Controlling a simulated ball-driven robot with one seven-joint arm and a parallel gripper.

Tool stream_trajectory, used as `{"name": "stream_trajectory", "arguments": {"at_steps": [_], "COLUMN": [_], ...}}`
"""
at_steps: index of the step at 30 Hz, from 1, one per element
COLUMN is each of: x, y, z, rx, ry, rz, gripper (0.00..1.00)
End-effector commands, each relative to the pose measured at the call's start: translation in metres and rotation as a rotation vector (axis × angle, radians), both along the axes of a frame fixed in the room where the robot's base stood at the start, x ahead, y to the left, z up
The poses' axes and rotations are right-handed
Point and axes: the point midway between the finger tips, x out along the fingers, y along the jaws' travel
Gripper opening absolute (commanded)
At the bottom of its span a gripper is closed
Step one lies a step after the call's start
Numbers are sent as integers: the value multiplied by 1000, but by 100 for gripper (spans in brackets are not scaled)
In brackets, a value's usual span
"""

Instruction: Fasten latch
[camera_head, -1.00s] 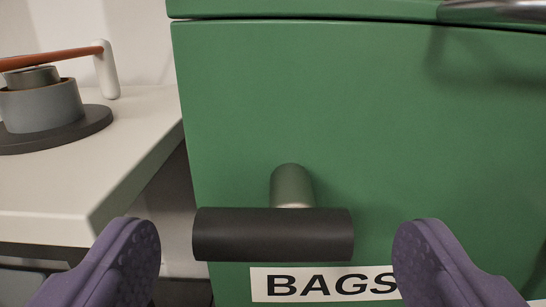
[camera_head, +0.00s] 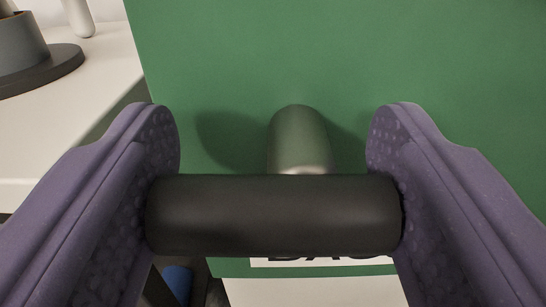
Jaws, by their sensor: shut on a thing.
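The latch is a black cylindrical crossbar handle (camera_head: 274,216) on a short metal stem (camera_head: 298,140) that comes out of a green cabinet front (camera_head: 240,60). The bar lies level across the view. My gripper (camera_head: 273,200) is shut on the bar, with one purple padded finger at each end of it. The stem shows between the fingers, behind the bar.
A white bench top (camera_head: 85,105) stands at the left, with a grey round device on a dark disc base (camera_head: 45,72) and a white post. A small blue thing (camera_head: 178,282) shows low down, below the cabinet's left edge.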

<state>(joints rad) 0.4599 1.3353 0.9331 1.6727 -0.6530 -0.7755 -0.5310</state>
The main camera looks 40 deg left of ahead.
Motion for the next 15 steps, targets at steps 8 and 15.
{"name": "stream_trajectory", "arguments": {"at_steps": [8,15], "x": [0,2], "y": [-1,-3], "z": [-1,-1], "rx": [89,251], "ry": [61,171], "rz": [-1,-1], "gripper": [38,38]}}
